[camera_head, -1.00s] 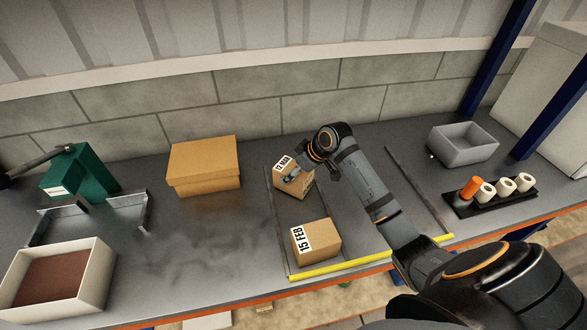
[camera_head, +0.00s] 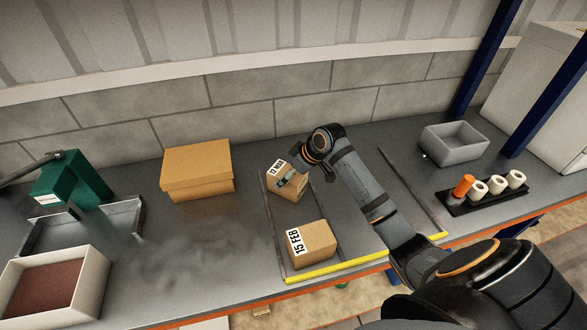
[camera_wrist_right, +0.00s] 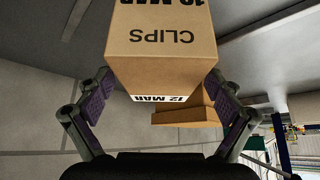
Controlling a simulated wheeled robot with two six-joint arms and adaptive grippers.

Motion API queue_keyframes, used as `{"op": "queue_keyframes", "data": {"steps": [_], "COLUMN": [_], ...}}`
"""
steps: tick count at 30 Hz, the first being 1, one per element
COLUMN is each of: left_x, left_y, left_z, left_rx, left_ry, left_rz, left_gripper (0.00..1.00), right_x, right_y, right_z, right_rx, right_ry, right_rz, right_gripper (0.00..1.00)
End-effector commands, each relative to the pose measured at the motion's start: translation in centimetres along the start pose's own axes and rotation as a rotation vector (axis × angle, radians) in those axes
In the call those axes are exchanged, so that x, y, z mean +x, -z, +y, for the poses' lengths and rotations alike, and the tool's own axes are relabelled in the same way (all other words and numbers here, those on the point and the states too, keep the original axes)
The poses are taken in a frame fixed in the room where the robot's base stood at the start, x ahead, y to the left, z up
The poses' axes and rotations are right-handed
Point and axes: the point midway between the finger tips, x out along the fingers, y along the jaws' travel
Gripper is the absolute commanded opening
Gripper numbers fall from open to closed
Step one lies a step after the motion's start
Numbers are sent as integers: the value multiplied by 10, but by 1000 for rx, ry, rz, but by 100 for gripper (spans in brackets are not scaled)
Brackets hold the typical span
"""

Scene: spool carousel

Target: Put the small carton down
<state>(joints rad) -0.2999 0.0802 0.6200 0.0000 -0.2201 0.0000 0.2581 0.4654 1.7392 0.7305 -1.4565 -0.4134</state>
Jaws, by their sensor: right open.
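The small carton (camera_head: 289,190) is a brown box with a white "12 MAR" label. In the head view it is at the back left of a lane on the table, behind a second carton (camera_head: 318,243) labelled "15 FEB". My right gripper (camera_head: 290,177) is at the carton's top, partly hidden by my wrist. In the right wrist view the carton (camera_wrist_right: 160,62), marked "CLIPS", is between the two spread fingers of the gripper (camera_wrist_right: 160,98). The fingers look open beside it. Its underside contact is hidden. My left gripper is not in view.
A larger brown box (camera_head: 197,175) is left of the lane. Further left are a green device (camera_head: 75,185), a metal tray (camera_head: 115,220) and a white bin (camera_head: 85,295). A grey bin (camera_head: 455,148) and a black spool rack (camera_head: 485,197) are right. The lane has a yellow front strip (camera_head: 335,271).

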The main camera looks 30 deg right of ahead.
Motion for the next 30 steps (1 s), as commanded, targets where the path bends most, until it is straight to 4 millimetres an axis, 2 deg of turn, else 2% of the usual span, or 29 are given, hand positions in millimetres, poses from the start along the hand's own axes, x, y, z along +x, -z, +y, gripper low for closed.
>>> {"op": "queue_keyframes", "data": {"steps": [9, 15, 21, 30], "left_x": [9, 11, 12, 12], "left_y": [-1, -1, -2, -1], "left_z": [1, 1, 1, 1], "left_rx": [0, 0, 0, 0], "left_ry": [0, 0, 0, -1], "left_rz": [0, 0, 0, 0], "left_gripper": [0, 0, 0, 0], "right_x": [-74, -104, -115, -116], "right_y": [-2, -1, 0, 0], "right_z": [3, 2, 0, 0], "right_rx": [-6, -3, -1, 0], "right_ry": [-9, -6, -1, 0], "right_rz": [-4, -3, -2, -1], "right_gripper": [93, 93, 93, 93]}}
